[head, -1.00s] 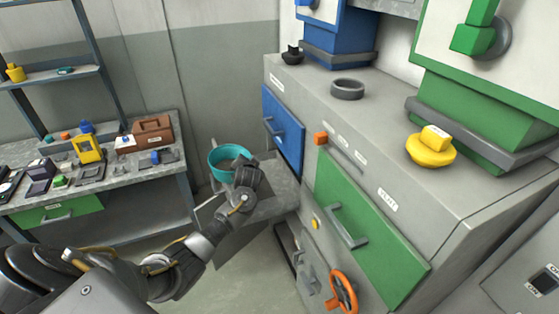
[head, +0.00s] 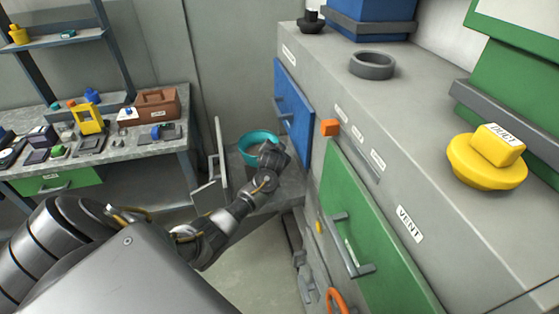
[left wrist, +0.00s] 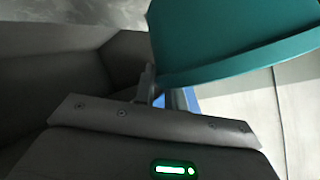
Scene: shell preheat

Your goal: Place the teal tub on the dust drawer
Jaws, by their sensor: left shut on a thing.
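The teal tub (head: 247,149) is a round, open-topped tub in the middle of the head view, over or on a grey ledge (head: 285,190) below the blue door. I cannot tell whether it touches the ledge. My left gripper (head: 270,154) is shut on the tub's near side; its fingers are partly hidden by the wrist. In the left wrist view the tub (left wrist: 235,40) fills the upper right, beside the gripper (left wrist: 148,85). No label for the dust drawer is readable, so I cannot tell if the ledge is it. My right gripper is out of view.
A grey upright panel (head: 222,155) stands left of the tub. The blue door (head: 293,112) and green door (head: 365,240) front the grey cabinet. An orange handwheel (head: 335,301) is low down. A workbench (head: 180,146) with several small objects stands at the left.

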